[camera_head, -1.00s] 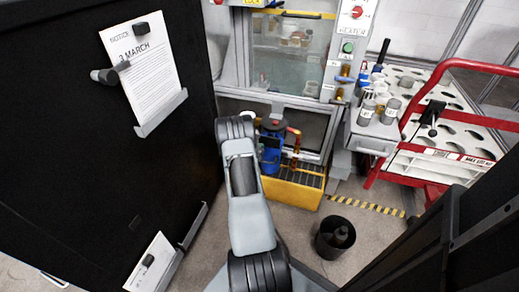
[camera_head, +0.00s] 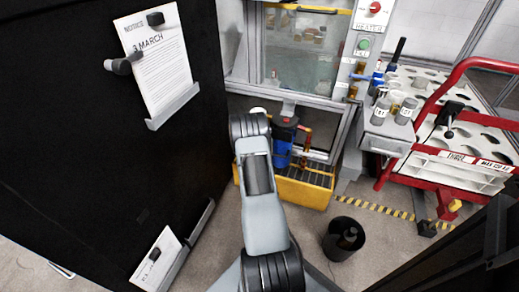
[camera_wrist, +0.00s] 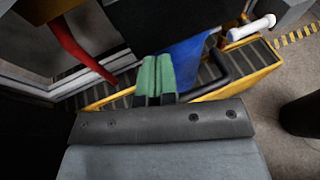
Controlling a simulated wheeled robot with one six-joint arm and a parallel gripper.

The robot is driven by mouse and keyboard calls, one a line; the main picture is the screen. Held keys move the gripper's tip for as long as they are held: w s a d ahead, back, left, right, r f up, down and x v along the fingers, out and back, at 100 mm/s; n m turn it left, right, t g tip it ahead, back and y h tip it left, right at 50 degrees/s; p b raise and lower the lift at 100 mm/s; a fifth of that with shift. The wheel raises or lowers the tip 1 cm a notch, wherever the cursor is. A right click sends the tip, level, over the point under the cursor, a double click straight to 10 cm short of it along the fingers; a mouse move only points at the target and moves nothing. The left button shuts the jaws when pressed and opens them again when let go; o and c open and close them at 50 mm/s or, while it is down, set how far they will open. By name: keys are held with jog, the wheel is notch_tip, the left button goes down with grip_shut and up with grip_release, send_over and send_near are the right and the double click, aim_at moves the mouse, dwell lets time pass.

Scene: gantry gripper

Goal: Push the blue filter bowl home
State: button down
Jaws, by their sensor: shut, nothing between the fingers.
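The blue filter bowl (camera_head: 283,152) hangs under a dark filter head (camera_head: 285,122), in front of the machine, above a yellow tray (camera_head: 317,201). In the wrist view, part of the blue bowl (camera_wrist: 196,55) shows just right of my gripper and behind it. My gripper (camera_wrist: 155,76) is shut and empty, its green fingertips side by side. The fingertips overlap the bowl's left edge in the picture; I cannot tell whether they touch it. In the head view my arm hides the gripper.
A red pipe (camera_wrist: 72,45) runs left of the gripper. A black bin (camera_head: 344,239) stands on the floor at right. A red-railed cart (camera_head: 468,165) and a grey shelf with jars (camera_head: 383,140) are farther right. A black panel (camera_head: 70,130) fills the left.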

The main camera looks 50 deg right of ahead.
jog(key=p+v, duration=0.3)
jog(key=v, duration=0.8)
jog(key=shift+s+a+f, duration=0.2)
jog(key=shift+s+a, duration=0.15)
jog(key=s+a+r+m+g+y+p, duration=0.15)
jog(key=a+r+m+p, duration=0.3)
jog(key=r, duration=0.55)
jog(key=s+a+r+m+y+p, duration=0.25)
jog(key=a+r+p, duration=0.2)
jog(key=r, duration=0.55)
jog(key=s+a+r+m+g+y+p, duration=0.1)
jog(key=a+r+m+p, duration=0.3)
jog(key=r, duration=0.6)
jog(key=s+a+r+m+t+y+p, duration=0.2)
jog(key=a+r+p, duration=0.5)
jog(key=a+r, duration=0.4)
jog(key=s+a+r+m+t+y+p, duration=0.3)
jog(key=s+a+r+m+y+p, duration=0.2)
jog(key=a+r, duration=0.6)
jog(key=s+y+p, duration=0.1)
jog(key=y+p, duration=0.1)
jog(key=p, duration=0.1)
jog(key=shift+s+r+m+y+p, duration=0.25)
jog(key=shift+r+m+y+p, duration=0.05)
jog(key=shift+r, duration=0.05)
jog(key=shift+a, duration=0.15)
